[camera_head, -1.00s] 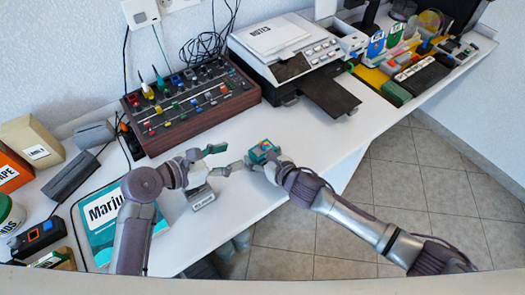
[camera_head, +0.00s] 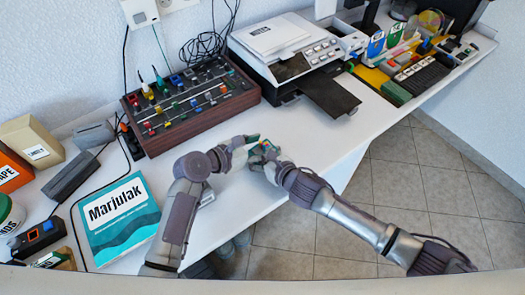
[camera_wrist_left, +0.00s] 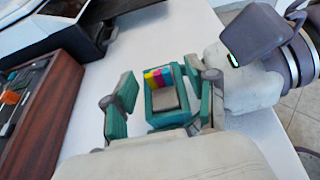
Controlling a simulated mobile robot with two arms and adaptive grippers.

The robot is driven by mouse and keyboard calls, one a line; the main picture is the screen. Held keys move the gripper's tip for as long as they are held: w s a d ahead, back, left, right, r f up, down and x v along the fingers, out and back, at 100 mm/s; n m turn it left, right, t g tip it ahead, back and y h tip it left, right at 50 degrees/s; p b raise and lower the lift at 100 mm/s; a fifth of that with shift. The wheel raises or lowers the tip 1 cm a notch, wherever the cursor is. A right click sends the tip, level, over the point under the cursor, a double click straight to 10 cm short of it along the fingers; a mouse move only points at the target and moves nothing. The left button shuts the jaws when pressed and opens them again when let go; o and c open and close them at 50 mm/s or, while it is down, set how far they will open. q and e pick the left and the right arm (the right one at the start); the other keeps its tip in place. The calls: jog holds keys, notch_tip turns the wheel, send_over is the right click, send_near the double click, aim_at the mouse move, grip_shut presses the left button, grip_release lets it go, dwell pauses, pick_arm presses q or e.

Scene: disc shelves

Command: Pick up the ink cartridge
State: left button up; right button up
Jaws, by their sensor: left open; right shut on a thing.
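The ink cartridge (camera_wrist_left: 167,97) is a small teal block with magenta, yellow and cyan bands. It shows in the left wrist view between the fingers of my open left gripper (camera_wrist_left: 163,103), with a finger on either side. I cannot tell if they touch it. My right gripper (camera_head: 266,157) is shut on the cartridge and holds it near the table's front edge; its arm comes in from the right. In the head view my left gripper (camera_head: 248,147) meets it from the left, and the cartridge (camera_head: 264,144) is mostly hidden between the two.
A brown control panel (camera_head: 190,108) with coloured knobs stands behind the grippers. A printer (camera_head: 290,48) with a black tray (camera_head: 330,93) is at back right. The Marjulak book (camera_head: 118,217) lies at left. The white table (camera_head: 240,205) has bare room in front.

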aim_at(260, 150)
pick_arm(q)
jog(key=shift+c, duration=0.3)
pick_arm(e)
jog(key=shift+f, duration=0.15)
pick_arm(q)
jog(key=c, duration=1)
notch_tip(260, 150, up, 10)
jog(key=shift+r, duration=0.1)
pick_arm(e)
jog(key=o, duration=1.2)
jog(key=v, duration=1.2)
